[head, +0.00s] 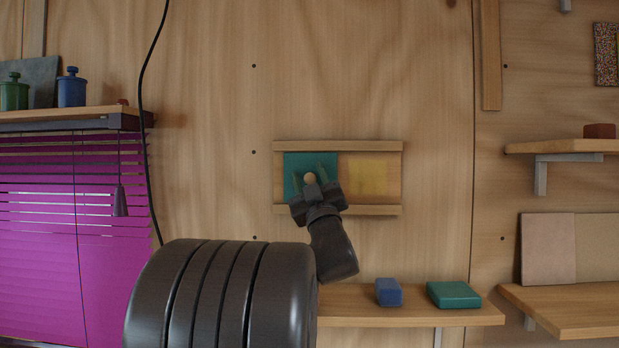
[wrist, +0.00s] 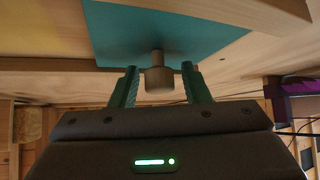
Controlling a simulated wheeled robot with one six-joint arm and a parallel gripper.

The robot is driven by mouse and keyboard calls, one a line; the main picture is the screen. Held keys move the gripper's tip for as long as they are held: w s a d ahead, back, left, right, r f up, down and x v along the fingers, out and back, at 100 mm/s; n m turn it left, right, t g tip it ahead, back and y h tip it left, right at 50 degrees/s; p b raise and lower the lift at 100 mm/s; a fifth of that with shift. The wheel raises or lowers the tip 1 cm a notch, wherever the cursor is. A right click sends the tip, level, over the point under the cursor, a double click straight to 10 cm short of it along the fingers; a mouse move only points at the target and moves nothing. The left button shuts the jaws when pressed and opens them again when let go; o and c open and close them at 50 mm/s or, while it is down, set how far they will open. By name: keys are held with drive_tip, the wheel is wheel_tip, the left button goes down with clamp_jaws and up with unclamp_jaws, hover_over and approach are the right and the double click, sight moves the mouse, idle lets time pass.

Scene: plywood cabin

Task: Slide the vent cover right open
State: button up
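The vent cover (head: 294,161) is a teal panel at the left end of a wooden frame on the wall, held between an upper and a lower rail. It fills the top of the wrist view (wrist: 150,25). Its small round tan knob (head: 310,179) points out toward my gripper. My gripper (head: 314,174) is in front of the cover. In the wrist view its two green fingers stand on either side of the knob (wrist: 158,77), with a visible gap on each side. It is open and holds nothing. A pale yellow square (head: 369,178) shows right of the cover.
The upper rail (head: 340,146) and lower rail (head: 375,210) border the frame. Below, a wooden shelf (head: 350,311) carries a blue block (head: 389,292) and a green block (head: 453,294). A black cable (head: 142,110) hangs left, near magenta blinds (head: 50,250). The wall around the frame is clear.

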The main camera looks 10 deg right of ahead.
clamp_jaws()
drive_tip(key=s+d+b, duration=0.3)
drive_tip(key=d, duration=0.8)
drive_tip(key=shift+s+d, duration=0.2)
drive_tip(key=shift+d, duration=0.15)
drive_tip(key=shift+r, duration=0.1)
drive_tip(key=shift+o, duration=0.2)
unclamp_jaws()
drive_tip(key=shift+d, duration=0.15)
drive_tip(key=shift+o, duration=0.7)
drive_tip(key=shift+d, duration=0.1)
